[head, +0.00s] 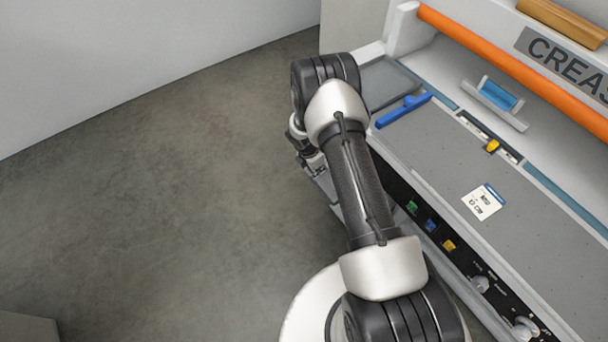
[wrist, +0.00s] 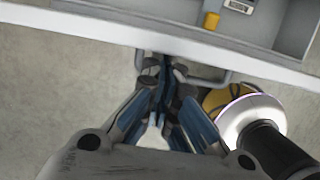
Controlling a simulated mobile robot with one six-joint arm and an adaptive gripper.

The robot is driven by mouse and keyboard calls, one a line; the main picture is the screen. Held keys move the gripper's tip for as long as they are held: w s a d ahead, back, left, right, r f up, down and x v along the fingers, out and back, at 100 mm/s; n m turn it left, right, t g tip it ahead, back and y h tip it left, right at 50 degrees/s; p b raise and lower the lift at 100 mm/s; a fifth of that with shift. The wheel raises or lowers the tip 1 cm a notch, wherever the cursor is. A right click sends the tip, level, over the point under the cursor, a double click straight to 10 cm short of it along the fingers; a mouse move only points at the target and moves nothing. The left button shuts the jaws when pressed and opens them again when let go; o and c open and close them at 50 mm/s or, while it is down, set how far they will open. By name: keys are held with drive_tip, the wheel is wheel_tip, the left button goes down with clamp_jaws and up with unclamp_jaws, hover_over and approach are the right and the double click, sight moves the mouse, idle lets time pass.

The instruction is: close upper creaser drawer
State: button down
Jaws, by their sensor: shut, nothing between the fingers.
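The upper creaser drawer shows in the wrist view as a white front edge (wrist: 90,33) running across the top, with a grey interior behind it. It stands pulled out. A grey bar handle (wrist: 227,72) hangs from its front. My gripper (wrist: 164,66) is shut and empty, its fingertips at the handle's left part, in front of the drawer front; I cannot tell whether they touch it. In the head view my gripper (head: 315,166) is low beside the creaser's left front, and my arm hides most of the drawer.
The creaser (head: 425,170) fills the right side, with an orange bar (head: 500,65), a blue tool (head: 403,110) and a label card (head: 484,202) on top. A yellow item (wrist: 211,20) lies inside the drawer. The concrete floor (head: 170,190) at left is clear.

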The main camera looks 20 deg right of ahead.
drive_tip(key=shift+w+d, duration=0.25)
drive_tip(key=shift+d, duration=0.7)
drive_tip(key=shift+a, duration=0.1)
